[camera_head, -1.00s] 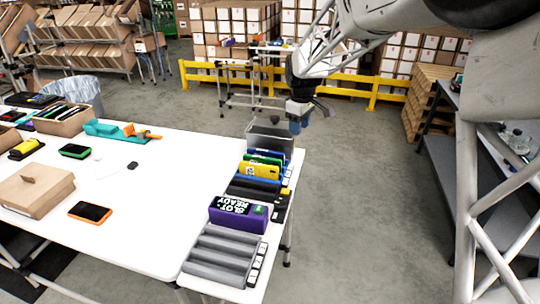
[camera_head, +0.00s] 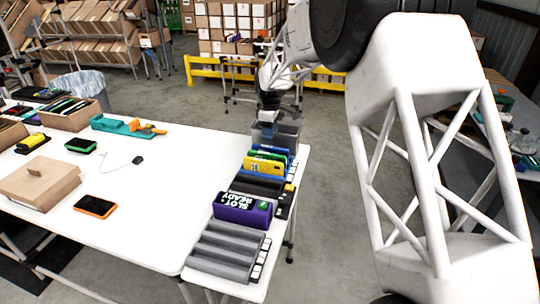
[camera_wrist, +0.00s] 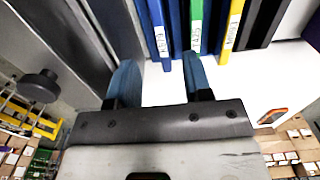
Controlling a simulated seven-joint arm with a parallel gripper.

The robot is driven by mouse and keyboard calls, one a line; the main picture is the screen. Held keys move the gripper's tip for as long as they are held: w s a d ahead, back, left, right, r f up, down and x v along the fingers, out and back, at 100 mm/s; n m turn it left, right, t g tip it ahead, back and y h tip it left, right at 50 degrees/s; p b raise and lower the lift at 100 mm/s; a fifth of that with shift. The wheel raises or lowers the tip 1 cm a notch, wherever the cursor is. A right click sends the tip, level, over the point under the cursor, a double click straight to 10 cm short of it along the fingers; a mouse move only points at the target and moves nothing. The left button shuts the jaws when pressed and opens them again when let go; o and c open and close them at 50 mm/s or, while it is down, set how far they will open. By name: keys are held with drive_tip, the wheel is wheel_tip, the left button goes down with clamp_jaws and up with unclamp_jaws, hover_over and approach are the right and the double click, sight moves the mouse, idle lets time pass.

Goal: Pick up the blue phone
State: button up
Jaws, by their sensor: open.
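My gripper (camera_head: 266,130) is over the far end of the rack, by the grey bin. In the wrist view my gripper (camera_wrist: 160,80) has its two blue fingers spread apart with nothing between them. The blue phones are ahead of the fingertips, apart from them. Their lower parts are hidden.
A grey bin (camera_head: 287,134) stands at the rack's far end. Nearer are black slots, a purple box (camera_head: 243,210) and an empty grey rack (camera_head: 222,250). An orange-edged phone (camera_head: 95,206) and a cardboard box (camera_head: 38,187) lie left.

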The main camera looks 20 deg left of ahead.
sight(270, 147)
drive_tip(key=shift+f, duration=1.25)
drive_tip(key=shift+f, duration=0.1)
drive_tip(key=shift+f, duration=2.5)
clamp_jaws()
